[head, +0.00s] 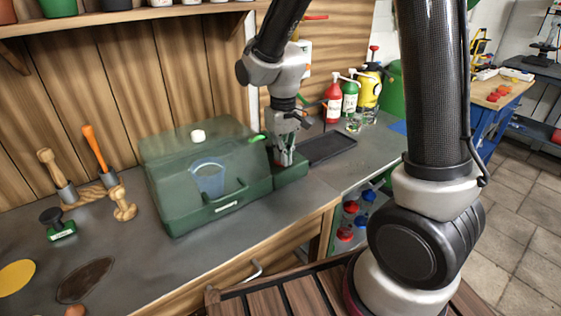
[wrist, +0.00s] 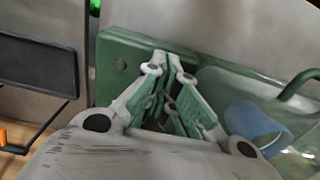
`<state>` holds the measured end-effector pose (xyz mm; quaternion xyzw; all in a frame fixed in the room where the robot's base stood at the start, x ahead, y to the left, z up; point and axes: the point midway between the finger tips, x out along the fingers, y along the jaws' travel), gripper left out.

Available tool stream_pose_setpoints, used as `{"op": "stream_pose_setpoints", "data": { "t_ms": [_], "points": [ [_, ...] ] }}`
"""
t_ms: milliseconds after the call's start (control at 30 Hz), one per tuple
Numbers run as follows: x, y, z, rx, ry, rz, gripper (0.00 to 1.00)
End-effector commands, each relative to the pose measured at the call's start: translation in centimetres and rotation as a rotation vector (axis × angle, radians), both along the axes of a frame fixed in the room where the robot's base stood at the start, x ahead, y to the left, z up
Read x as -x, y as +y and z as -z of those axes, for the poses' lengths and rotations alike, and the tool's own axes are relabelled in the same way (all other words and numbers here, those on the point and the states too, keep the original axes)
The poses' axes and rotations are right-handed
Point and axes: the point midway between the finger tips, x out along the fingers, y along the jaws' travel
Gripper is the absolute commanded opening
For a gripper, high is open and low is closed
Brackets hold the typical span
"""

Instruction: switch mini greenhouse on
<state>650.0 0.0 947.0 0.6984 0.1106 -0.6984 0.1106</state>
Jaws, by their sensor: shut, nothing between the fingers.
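The mini greenhouse (head: 175,195) is a dark green, see-through box with a white knob on its lid, on the grey bench. A green side box (head: 292,172) adjoins its right side; its face (wrist: 112,85) with a small round mark shows in the wrist view. My gripper (head: 287,160) points down at this side box, fingers together and empty; the fingertips also show in the wrist view (wrist: 165,68). A bit of red shows beside the fingertips in the head view. The fingers hide part of the side box, and I cannot tell whether they touch it or what state the switch is in.
A blue cup (head: 208,178) shows inside the greenhouse. A black tray (head: 328,147) lies right of the side box, with bottles (head: 333,103) behind. The front bench top is mostly clear.

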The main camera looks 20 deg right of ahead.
Motion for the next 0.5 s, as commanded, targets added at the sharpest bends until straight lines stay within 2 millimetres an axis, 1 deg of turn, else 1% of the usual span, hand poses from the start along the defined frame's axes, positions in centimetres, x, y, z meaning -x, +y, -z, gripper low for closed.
{"op": "stream_pose_setpoints", "data": {
  "t_ms": [500],
  "points": [
    [0.02, -0.01, 0.59, 0.000, 0.000, 0.000, 0.00]
  ]
}}
